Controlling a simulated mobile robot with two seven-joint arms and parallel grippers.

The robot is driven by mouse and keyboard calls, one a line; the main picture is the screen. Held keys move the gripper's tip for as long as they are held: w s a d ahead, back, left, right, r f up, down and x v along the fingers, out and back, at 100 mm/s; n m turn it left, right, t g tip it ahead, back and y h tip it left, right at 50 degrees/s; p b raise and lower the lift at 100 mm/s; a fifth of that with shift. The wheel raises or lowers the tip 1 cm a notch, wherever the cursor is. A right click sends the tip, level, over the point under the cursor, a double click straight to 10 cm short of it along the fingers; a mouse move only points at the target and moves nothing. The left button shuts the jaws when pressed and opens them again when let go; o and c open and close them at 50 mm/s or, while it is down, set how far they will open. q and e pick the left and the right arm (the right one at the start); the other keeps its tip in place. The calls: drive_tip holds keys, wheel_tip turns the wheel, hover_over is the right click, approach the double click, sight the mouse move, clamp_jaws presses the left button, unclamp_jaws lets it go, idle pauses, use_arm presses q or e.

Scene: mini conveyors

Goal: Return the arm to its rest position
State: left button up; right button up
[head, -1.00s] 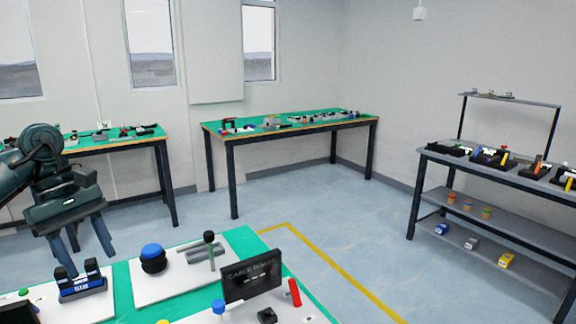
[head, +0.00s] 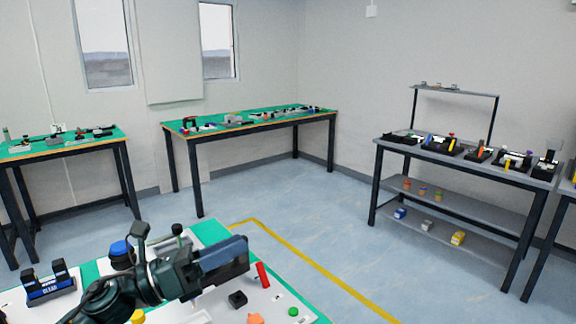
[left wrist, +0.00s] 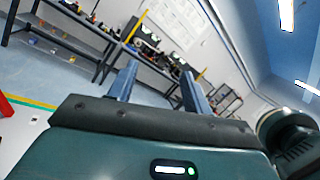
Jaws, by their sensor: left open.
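My left arm reaches in from the bottom left of the head view, above the near green-topped bench (head: 210,234). My left gripper (head: 228,252) points to the right over the bench, in front of the dark cable board, which it mostly covers. In the left wrist view its two blue-grey fingers (left wrist: 158,88) stand apart with nothing between them, so it is open and empty. My right gripper is in neither view.
The near bench holds a blue-topped knob (head: 121,248), a red handle (head: 262,274), a black block (head: 237,299) and a dark blue fixture (head: 48,284). Green-topped benches (head: 250,126) stand along the back wall. A grey shelf unit (head: 440,153) stands right. Floor between is clear.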

use_arm(q)
drive_tip(key=s+a+f+n+t+y, duration=0.1)
drive_tip(key=a+f+n+t+y, duration=0.45)
drive_tip(key=n, duration=0.95)
drive_tip(key=a+f+n+t+y, duration=0.3)
drive_tip(key=f+n+y, duration=0.3)
drive_tip(key=n+y, duration=0.65)
drive_tip(key=s+a+f+n+g, duration=0.1)
drive_tip(key=s+f+n+g, duration=0.2)
drive_tip(key=s+f, duration=0.1)
drive_tip(key=s+a+f+n+g, duration=0.1)
drive_tip(key=s+f+n+g, duration=0.1)
drive_tip(key=s+f+n, duration=0.2)
drive_tip(key=s+a+f+n+g+y, duration=0.1)
drive_tip(key=s+f+n+g, duration=0.2)
drive_tip(key=s+f, duration=0.1)
drive_tip(key=shift+s+f+n+g, duration=0.35)
drive_tip(key=shift+f, duration=0.05)
drive_tip(key=s+f+n+g, duration=0.3)
drive_tip(key=s+f+g, duration=0.15)
drive_tip(key=s, duration=0.75)
drive_tip(key=w+d+f+t+h+p, duration=0.2)
drive_tip(key=w+d+f+t+h, duration=0.1)
drive_tip(key=w+d+t, duration=0.3)
drive_tip(key=shift+w+d+f+m+h+p, duration=0.3)
drive_tip(key=shift+d+h+p, duration=0.1)
drive_tip(key=shift+d, duration=0.3)
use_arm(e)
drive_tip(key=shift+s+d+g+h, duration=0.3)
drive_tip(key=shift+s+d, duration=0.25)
